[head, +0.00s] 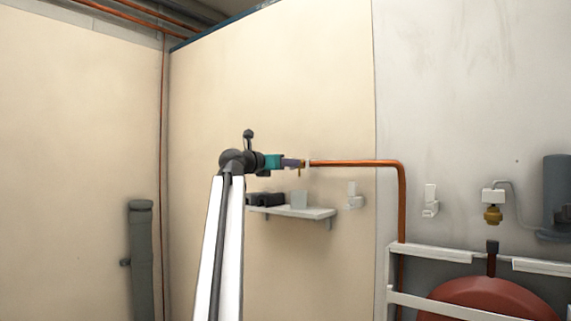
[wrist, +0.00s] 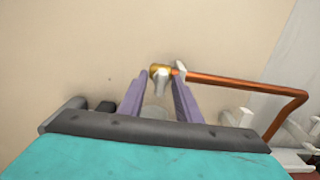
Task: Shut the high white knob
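A copper pipe (head: 352,163) runs along the upper wall and ends on the left in a brass fitting (wrist: 154,69). A small whitish knob (wrist: 161,83) sits at that fitting in the wrist view. My gripper (head: 301,164) has teal and purple parts and is at the pipe's left end in the head view. In the wrist view its two purple fingers (wrist: 162,84) are spread, one on each side of the knob, with gaps visible. Whether the fingertips reach past the knob is unclear. In the head view the fingers largely hide the knob.
A white shelf (head: 318,213) with dark items and a pale cup (head: 299,200) is below my gripper. White wall fittings (head: 354,196) (head: 430,201) are to the right. A red tank (head: 490,300) stands lower right. The wall above is clear.

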